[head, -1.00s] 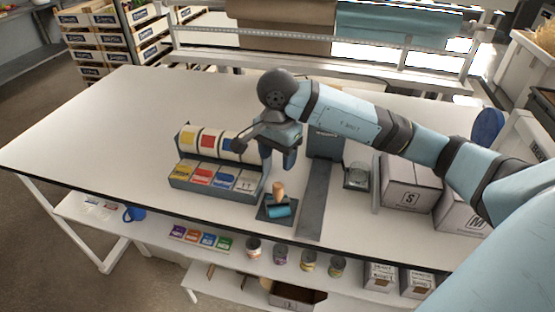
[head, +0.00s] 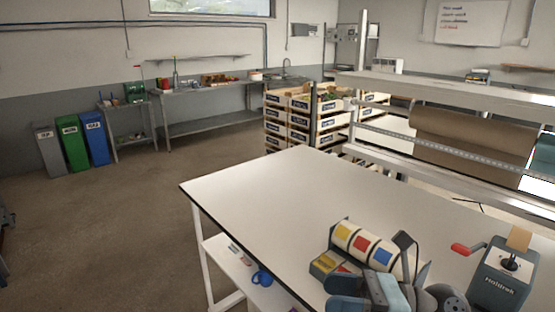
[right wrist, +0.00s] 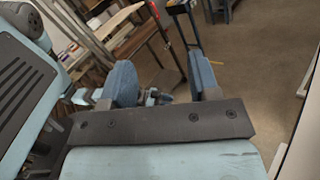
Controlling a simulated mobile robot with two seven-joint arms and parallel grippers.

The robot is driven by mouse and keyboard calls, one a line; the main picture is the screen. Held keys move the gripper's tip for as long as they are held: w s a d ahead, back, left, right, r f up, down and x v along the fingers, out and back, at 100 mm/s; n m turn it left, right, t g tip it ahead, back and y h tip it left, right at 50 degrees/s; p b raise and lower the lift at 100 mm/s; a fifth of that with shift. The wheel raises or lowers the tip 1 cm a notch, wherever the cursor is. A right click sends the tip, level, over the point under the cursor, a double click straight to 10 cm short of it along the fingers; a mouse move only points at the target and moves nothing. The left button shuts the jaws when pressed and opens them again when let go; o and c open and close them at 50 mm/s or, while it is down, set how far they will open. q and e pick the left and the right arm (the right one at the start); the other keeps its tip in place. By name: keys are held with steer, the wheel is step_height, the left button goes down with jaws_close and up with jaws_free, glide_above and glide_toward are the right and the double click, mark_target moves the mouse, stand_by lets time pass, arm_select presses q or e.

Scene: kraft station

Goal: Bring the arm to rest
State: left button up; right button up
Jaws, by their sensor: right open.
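My right gripper (head: 364,288) is at the bottom edge of the head view, in front of the label dispenser (head: 372,246) in the picture. Its jaws are open; in the right wrist view the two blue fingers (right wrist: 162,82) stand apart with nothing between them. Most of my right arm is out of the head view. My left gripper is not in view.
The white table (head: 270,195) has a wide clear top on its left and back. A grey device with a red handle (head: 500,275) stands at the right. Stacked crates (head: 290,125) stand behind. Bins (head: 75,145) stand far left. Open floor (head: 110,220) lies left of the table.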

steer(key=w+d+r+m+t+h, duration=0.25)
steer(key=d+m+t+h, duration=0.3)
steer(key=m+t, duration=1.3)
steer(key=d+f+m+g+h, duration=0.4)
steer(key=d+f+m+h, duration=0.75)
steer(key=m, duration=0.75)
steer(key=s+f+m+g+h, duration=0.1)
steer(key=s+f+m+g, duration=0.4)
steer(key=s+f+g, duration=0.4)
steer(key=s+f+m+g, duration=0.5)
steer(key=s+f, duration=0.1)
steer(key=s, duration=0.6)
steer(key=w+a+f+n+t+y+p, duration=0.1)
steer(key=w+a+f+t+y+p, duration=0.1)
steer(key=w+a+f+t, duration=0.4)
steer(key=shift+w+a+f+t+p, duration=0.25)
steer(key=shift+a+f+t+p, duration=0.3)
steer(key=shift+f, duration=1.9)
steer(key=shift+d+n, duration=0.1)
steer(key=shift+n, duration=0.15)
